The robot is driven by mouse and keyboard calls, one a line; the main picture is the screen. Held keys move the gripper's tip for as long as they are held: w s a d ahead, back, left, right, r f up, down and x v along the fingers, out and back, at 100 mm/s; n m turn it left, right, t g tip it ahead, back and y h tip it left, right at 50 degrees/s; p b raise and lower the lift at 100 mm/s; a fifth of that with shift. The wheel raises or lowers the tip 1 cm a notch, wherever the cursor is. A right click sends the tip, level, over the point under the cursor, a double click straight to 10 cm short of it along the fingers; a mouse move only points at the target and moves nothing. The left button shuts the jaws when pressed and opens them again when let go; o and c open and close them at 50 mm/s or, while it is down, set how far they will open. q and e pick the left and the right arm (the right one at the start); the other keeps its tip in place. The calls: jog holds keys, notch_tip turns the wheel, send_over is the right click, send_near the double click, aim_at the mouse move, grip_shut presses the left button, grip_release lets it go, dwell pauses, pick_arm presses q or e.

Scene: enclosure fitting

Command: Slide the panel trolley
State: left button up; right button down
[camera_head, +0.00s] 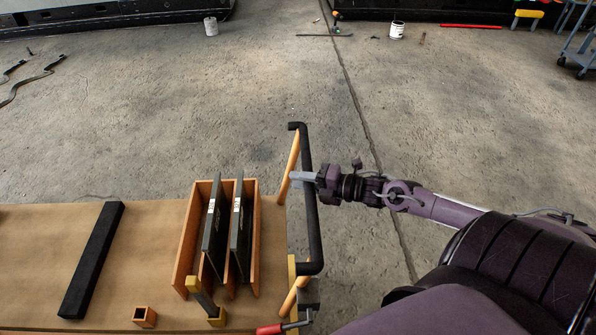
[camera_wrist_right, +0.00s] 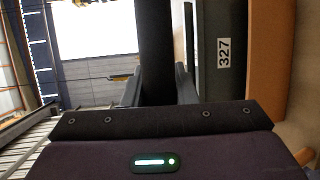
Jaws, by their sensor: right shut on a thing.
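An orange panel rack (camera_head: 256,215) stands at the right end of a brown top, with two dark panels (camera_head: 213,235) upright in its slots. A black handle bar (camera_head: 313,235) runs along the right side of the rack, beside orange rods (camera_head: 290,155). My right gripper (camera_head: 303,177) is shut on the upper part of this bar. In the right wrist view the bar (camera_wrist_right: 156,50) stands between the two fingers (camera_wrist_right: 158,88), and a panel labelled 327 (camera_wrist_right: 225,80) is close on the right. My left gripper is not in view.
A long black bar (camera_head: 92,260) and a small orange square holder (camera_head: 145,317) are on the brown top (camera_head: 155,235). A red-handled clamp (camera_head: 270,329) is at the front edge. The concrete floor (camera_head: 230,110) beyond is mostly clear. A blue cart (camera_head: 578,50) stands far right.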

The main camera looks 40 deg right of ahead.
jog(key=shift+s, duration=0.1)
dwell(0.3)
jog(key=c, duration=1.2)
grip_release()
jog(key=shift+o, duration=0.2)
jog(key=v, duration=0.7)
jog(key=shift+s+d, duration=0.2)
jog(key=shift+s, duration=0.05)
